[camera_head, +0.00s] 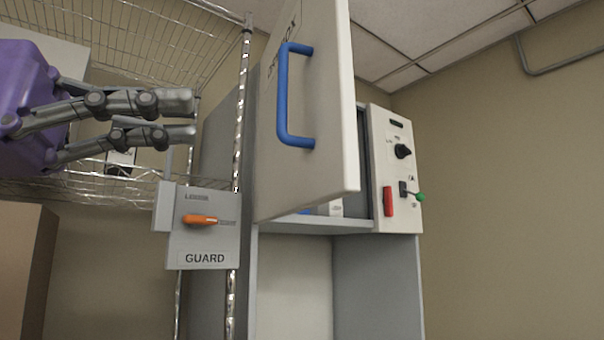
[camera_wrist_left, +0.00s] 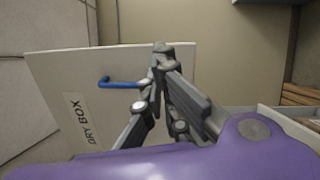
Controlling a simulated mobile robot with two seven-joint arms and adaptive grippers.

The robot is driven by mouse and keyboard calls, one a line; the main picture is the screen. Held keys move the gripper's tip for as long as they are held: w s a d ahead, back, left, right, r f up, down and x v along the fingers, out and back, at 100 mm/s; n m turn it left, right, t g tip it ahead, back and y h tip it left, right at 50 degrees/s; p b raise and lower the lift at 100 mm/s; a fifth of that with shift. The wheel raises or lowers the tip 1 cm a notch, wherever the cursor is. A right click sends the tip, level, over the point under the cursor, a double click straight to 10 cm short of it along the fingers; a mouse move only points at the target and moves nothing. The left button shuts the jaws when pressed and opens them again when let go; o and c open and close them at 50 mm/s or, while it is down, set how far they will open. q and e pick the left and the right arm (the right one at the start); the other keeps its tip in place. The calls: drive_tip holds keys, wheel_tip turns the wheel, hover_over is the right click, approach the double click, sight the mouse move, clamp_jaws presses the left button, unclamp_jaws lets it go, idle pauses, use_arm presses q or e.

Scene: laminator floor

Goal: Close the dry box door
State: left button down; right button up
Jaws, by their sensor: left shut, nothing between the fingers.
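The white dry box door (camera_head: 330,120) stands open in the head view, swung out toward me. Its blue bar handle (camera_head: 283,95) is on the face turned toward the left. In the left wrist view the door (camera_wrist_left: 70,75) shows its DRY BOX label, with the handle (camera_wrist_left: 121,84) close to my fingers in the picture. My left gripper (camera_head: 190,117) is left of the door in the head view, apart from it there, with its fingers shut and empty. The dry box cabinet (camera_head: 240,130) is partly hidden behind the door. My right gripper is not in view.
A grey GUARD box (camera_head: 202,247) with an orange lever (camera_head: 200,219) is on the wire rack post (camera_head: 241,110), below my left gripper. A control panel (camera_head: 393,165) with a black knob and red and green parts is right of the door.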

use_arm(q)
drive_tip(key=w+f+t+y, duration=0.1)
drive_tip(key=w+f, duration=0.1)
drive_tip(key=p, duration=0.3)
approach(329, 159)
drive_tip(key=shift+m, duration=0.4)
drive_tip(key=x, duration=0.5)
drive_tip(key=shift+d+r, duration=0.15)
drive_tip(key=shift+d, duration=0.1)
drive_tip(key=shift+w+d, duration=0.35)
drive_tip(key=shift+d, duration=0.25)
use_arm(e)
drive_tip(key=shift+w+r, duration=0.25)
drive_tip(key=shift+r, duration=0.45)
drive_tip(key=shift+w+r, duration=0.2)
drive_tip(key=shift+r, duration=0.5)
use_arm(q)
drive_tip(key=shift+d+t+y, duration=0.1)
drive_tip(key=shift+t+y, duration=0.2)
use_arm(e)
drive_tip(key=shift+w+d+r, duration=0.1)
